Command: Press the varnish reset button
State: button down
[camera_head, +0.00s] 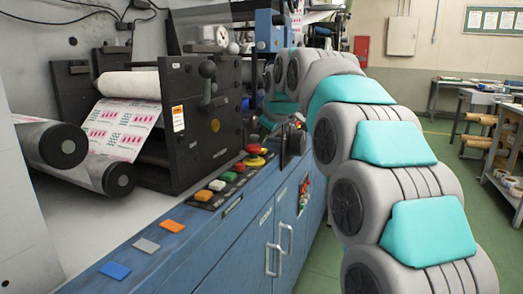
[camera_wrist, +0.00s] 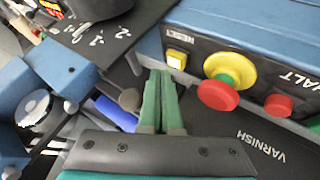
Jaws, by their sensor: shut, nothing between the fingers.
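The reset button (camera_wrist: 176,60) is a small yellow square on a dark panel in the wrist view, beside the printed word RESET. The word VARNISH is printed on the dark surface lower right. My gripper (camera_wrist: 160,76) has green fingers closed together, with nothing between them. In the wrist view the fingertips appear just below and left of the reset button. A small gap shows between them in the picture; I cannot tell the depth. In the head view my arm reaches to the machine, and I cannot make out the reset button there.
A red mushroom button on a yellow collar (camera_wrist: 221,80) sits right of the reset button, with a red button (camera_wrist: 278,105) by the word HALT farther right. In the head view, a row of coloured buttons (camera_head: 217,185) lies on the blue cabinet (camera_head: 215,245).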

aim_at(264, 151)
jog(key=shift+f, duration=0.1)
jog(key=shift+f, duration=0.3)
jog(key=shift+f+b, duration=0.5)
jog(key=shift+f, duration=0.05)
dwell(1.0)
jog(key=shift+r+p, duration=0.55)
jog(key=shift+r, duration=0.4)
jog(key=shift+r+p, duration=1.6)
jog(key=shift+r, duration=0.9)
